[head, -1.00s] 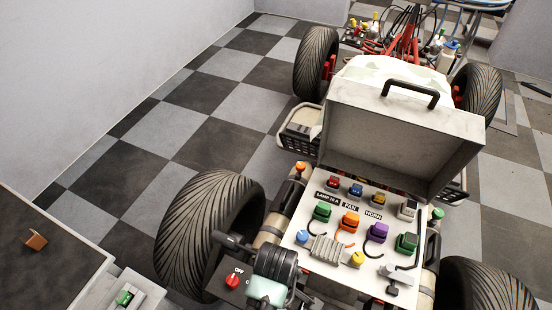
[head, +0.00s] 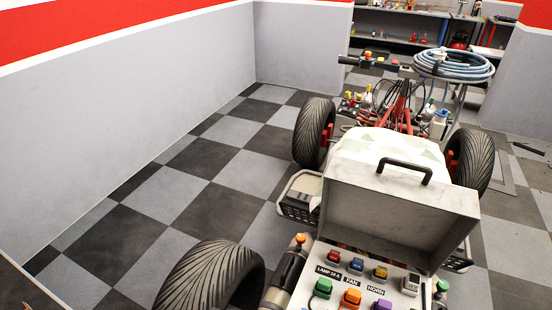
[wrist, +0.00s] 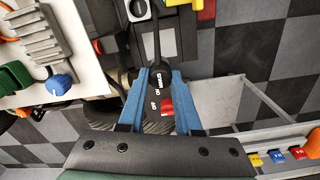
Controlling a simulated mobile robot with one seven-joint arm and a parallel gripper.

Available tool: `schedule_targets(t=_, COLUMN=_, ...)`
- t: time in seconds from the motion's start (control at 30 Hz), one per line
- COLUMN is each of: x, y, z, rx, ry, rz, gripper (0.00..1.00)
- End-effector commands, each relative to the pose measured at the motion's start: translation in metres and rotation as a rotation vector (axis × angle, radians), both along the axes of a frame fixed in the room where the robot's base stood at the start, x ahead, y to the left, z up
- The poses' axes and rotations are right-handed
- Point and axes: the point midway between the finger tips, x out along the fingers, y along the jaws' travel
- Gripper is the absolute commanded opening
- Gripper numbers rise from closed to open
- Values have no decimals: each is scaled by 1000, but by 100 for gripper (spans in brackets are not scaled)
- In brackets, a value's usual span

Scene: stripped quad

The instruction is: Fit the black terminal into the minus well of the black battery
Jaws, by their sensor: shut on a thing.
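In the wrist view, my gripper (wrist: 157,73) has its two blue fingers closed in around a small dark piece at the end of a black cable (wrist: 155,35). This looks like the black terminal; the fingers hide much of it. Just beyond the fingertips lies a black box-like body (wrist: 181,44), probably the black battery. A pale ring (wrist: 138,9) shows near the top edge; I cannot tell whether it is a well. No minus mark can be read. The head view shows neither my gripper nor the battery.
A red switch (wrist: 167,106) shows between my fingers. A pale panel with a grey finned block (wrist: 45,40) and a blue knob (wrist: 60,86) is at left. In the head view, the raised lid (head: 400,215) stands behind the fuse panel, beside a rear tyre (head: 210,275).

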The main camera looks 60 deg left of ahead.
Motion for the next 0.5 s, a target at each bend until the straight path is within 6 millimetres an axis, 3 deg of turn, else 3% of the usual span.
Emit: schedule_targets(t=0.5, x=38, y=-33, z=1, rx=0, ry=-1, rz=152, gripper=0)
